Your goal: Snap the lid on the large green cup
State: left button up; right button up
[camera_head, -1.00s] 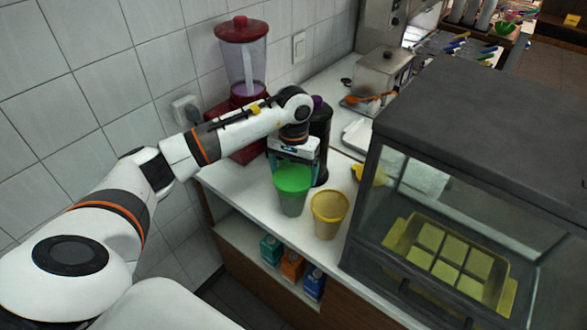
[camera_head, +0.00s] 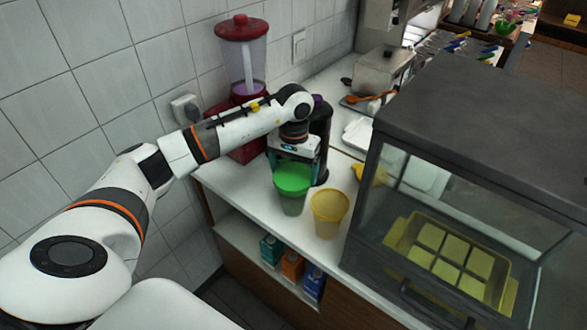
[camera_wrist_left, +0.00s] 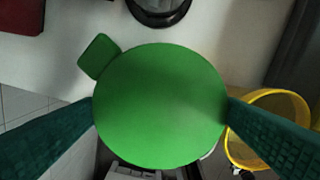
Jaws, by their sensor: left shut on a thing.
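The green lid (camera_head: 292,179) is a flat round disc with a square tab, seen from above in the left wrist view (camera_wrist_left: 160,105). My left gripper (camera_head: 294,168) is shut on the lid, one teal finger at each side of its rim. My right gripper is not in view.
A yellow cup (camera_head: 330,212) stands close to the right of the green cup. A glass display case (camera_head: 450,220) fills the right. A red blender (camera_head: 242,60) and a dark machine (camera_head: 321,130) stand behind. The counter's front edge (camera_head: 262,210) is close.

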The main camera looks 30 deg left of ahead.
pick_arm(q)
jog(key=shift+f+b, duration=0.2)
jog(key=shift+b, duration=0.5)
dwell(1.0)
jog(key=shift+f+b, duration=0.25)
jog(key=shift+b, duration=0.2)
dwell(0.8)
jog(key=o, duration=0.7)
jog(key=shift+r, duration=0.1)
jog(key=shift+r+p, duration=1.35)
jog(key=shift+r, duration=1.55)
